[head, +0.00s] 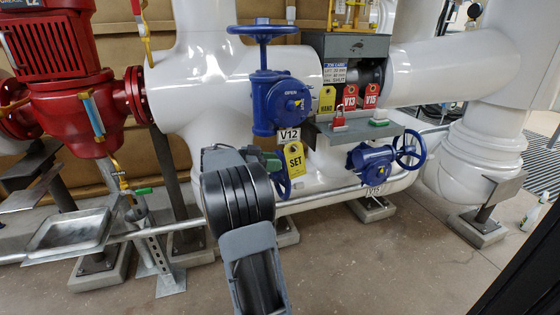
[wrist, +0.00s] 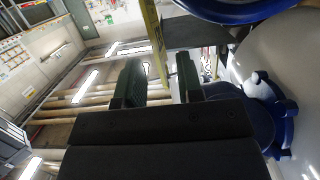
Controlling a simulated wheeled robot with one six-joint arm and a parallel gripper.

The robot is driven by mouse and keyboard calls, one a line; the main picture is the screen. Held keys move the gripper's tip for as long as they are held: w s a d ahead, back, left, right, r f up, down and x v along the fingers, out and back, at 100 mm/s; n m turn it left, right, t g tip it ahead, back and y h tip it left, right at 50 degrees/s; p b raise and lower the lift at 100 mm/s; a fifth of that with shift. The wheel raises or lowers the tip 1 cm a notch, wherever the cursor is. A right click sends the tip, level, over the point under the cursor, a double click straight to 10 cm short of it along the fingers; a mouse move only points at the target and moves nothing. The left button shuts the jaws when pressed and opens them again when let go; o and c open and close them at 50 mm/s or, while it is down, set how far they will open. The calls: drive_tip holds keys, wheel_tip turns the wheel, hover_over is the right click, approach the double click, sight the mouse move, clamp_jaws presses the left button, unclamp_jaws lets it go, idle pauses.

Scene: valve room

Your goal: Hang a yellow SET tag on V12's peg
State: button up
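A yellow SET tag (head: 294,159) hangs slightly tilted just below the V12 label (head: 288,135), under the large blue valve (head: 279,102). The peg itself is hidden, so I cannot tell whether the tag's hole is around it. My gripper (head: 268,160) is at the tag's left edge in the head view. In the wrist view a yellow strip (wrist: 155,40), the tag nearly edge-on, stands between the green fingers of my gripper (wrist: 160,82). The fingers are apart, with gaps visible beside the strip.
A grey rack (head: 361,133) to the upper right holds a yellow HAND tag (head: 327,100), red V13 (head: 350,97) and V15 tags (head: 371,95), and a red padlock (head: 339,121). Another blue valve (head: 372,163) is at right. White pipes crowd behind; a metal tray (head: 70,232) is left.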

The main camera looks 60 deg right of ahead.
drive_tip(key=p+v, duration=0.3)
drive_tip(key=v, duration=0.8)
